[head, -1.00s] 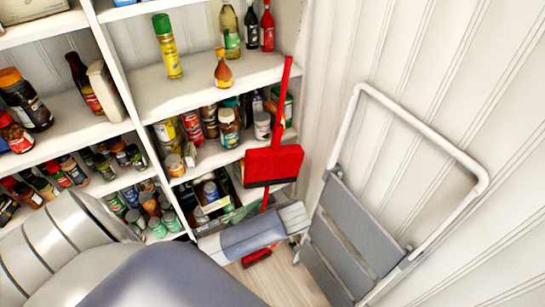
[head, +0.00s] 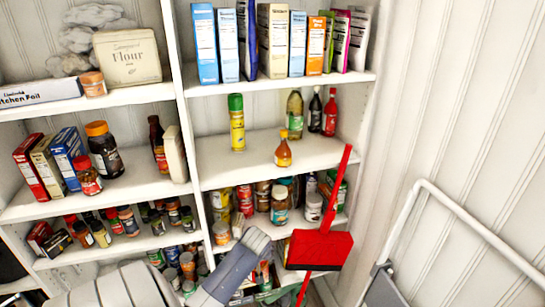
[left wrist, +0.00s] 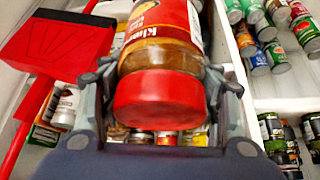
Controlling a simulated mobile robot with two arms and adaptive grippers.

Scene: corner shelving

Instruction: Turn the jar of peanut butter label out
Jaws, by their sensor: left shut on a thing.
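In the left wrist view, a jar (left wrist: 160,55) with a red lid, brown contents and a red-and-white label is between the fingers of my left gripper (left wrist: 160,80). The gripper is shut on it. The red lid faces the wrist camera, and part of the label shows beyond the brown band. The far end of the jar is cut off by the frame. In the head view my left arm reaches in from the lower left toward the lower shelves; I cannot make out the held jar there. My right gripper is not in view.
Jars crowd the shelf (head: 262,231) near my arm. The shelf above has free room. A folded step ladder (head: 470,235) leans at right.

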